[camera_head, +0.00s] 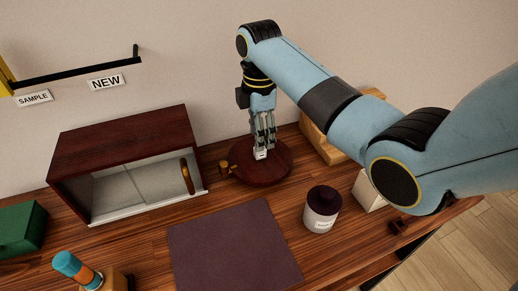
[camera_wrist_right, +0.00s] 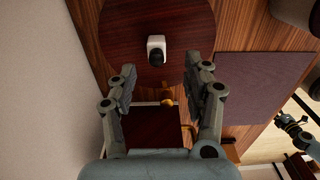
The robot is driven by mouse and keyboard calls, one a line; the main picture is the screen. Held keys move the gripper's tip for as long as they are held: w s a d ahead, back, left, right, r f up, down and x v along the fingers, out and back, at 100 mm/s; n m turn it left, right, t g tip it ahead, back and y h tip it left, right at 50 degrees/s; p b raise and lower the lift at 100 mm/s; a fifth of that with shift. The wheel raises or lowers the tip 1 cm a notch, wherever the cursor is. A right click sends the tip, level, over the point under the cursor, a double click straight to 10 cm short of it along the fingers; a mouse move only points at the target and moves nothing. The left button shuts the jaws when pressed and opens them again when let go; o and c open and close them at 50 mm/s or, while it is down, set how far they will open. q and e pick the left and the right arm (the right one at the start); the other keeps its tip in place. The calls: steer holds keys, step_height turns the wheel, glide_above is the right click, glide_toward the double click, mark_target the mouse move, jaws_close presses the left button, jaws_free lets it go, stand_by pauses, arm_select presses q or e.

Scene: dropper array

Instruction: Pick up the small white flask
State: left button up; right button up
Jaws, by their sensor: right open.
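The small white flask (camera_head: 261,154) stands on a round dark red wooden turntable (camera_head: 280,175), largely hidden behind my right fingers in the head view. In the right wrist view the flask (camera_wrist_right: 154,40) is white with a dark cap, near the turntable's middle. My right gripper (camera_head: 264,140) points down just above the flask. In the right wrist view its two fingers (camera_wrist_right: 160,68) are spread wide and empty, with the flask ahead of the gap between them, not gripped. My left gripper (camera_wrist_right: 291,126) appears small at the right edge there; its jaws are unclear.
A dark wooden cabinet (camera_head: 125,140) with sliding doors stands left of the turntable. A jar with a dark lid (camera_head: 323,200) and a purple mat (camera_head: 235,245) are in front. A wooden box (camera_head: 325,145) is at the back right. A knob (camera_head: 225,168) sits at the turntable's left.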

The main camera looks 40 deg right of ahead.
steer(key=shift+f, duration=0.35)
steer(key=f, duration=0.5)
steer(key=shift+w+d, duration=0.15)
steer(key=shift+d, duration=0.1)
steer(key=c, duration=0.4)
arm_select(q)
steer(key=shift+w+r, duration=0.2)
steer(key=shift+w, duration=0.5)
arm_select(e)
jaws_close()
